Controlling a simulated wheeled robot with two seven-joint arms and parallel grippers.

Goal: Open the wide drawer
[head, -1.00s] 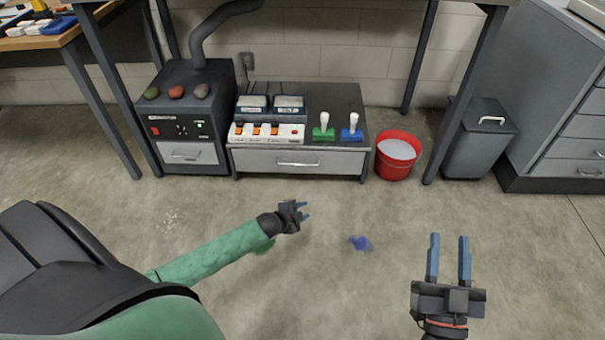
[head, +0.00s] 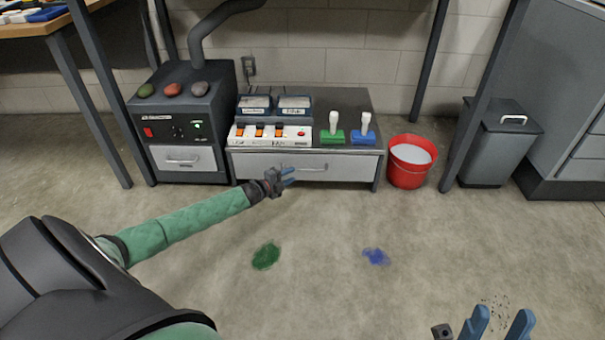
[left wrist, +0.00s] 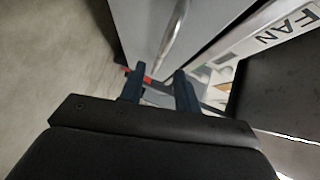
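The wide drawer (head: 300,167) is a light grey front with a silver bar handle (head: 310,168), below the low cabinet's dark top. It looks closed. My left gripper (head: 288,178) is open and empty, just in front of the drawer near the left end of the handle. In the left wrist view the open fingers (left wrist: 160,88) point toward the grey drawer front (left wrist: 147,28) and its handle (left wrist: 174,35), with nothing visible between them. Whether they touch the handle cannot be told. My right gripper (head: 498,325) is open and empty at the lower right, partly cut off by the frame.
A dark box with a small drawer (head: 182,158) stands left of the cabinet. A red bucket (head: 408,168) stands at its right, with a grey bin (head: 500,145) beyond a table leg.

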